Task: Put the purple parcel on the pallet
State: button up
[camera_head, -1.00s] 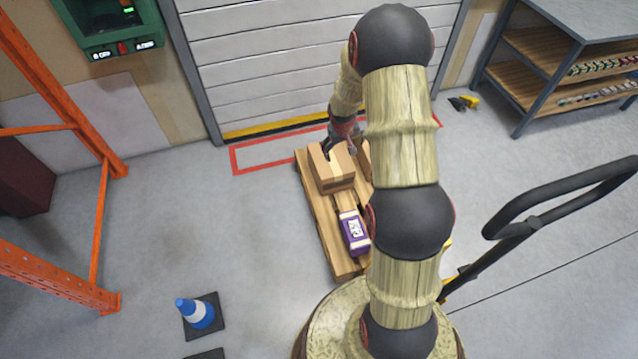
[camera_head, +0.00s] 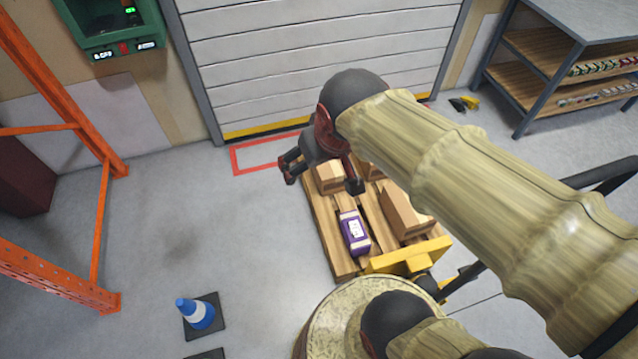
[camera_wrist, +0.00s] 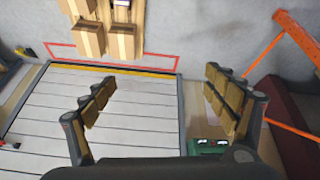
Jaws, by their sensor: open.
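The purple parcel (camera_head: 354,233) has a white label and lies on the wooden pallet (camera_head: 333,240), near its left front part. In the wrist view a piece of the purple parcel (camera_wrist: 122,3) shows at the top edge. My gripper (camera_head: 287,170) is above the pallet's far left corner, apart from the purple parcel. In the wrist view my gripper (camera_wrist: 160,95) has its fingers spread wide with nothing between them. Part of the pallet is hidden behind my arm.
Brown cartons stand on the pallet, one at the back left (camera_head: 330,178) and one on the right (camera_head: 402,215). A yellow pallet truck (camera_head: 410,257) is at the front. A blue and white cone (camera_head: 195,314) and an orange rack (camera_head: 60,275) stand left. The floor between is clear.

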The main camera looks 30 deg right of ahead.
jog(key=s+a, duration=0.3)
jog(key=s, duration=0.3)
jog(key=shift+r+n+y, duration=0.3)
jog(key=shift+y, duration=0.1)
notch_tip(320, 180, up, 2)
jog(key=shift+w+r+p, duration=0.1)
jog(key=shift+r+p, duration=0.1)
jog(key=shift+p, duration=0.95)
jog(key=shift+f, duration=0.2)
jog(key=shift+c, duration=0.7)
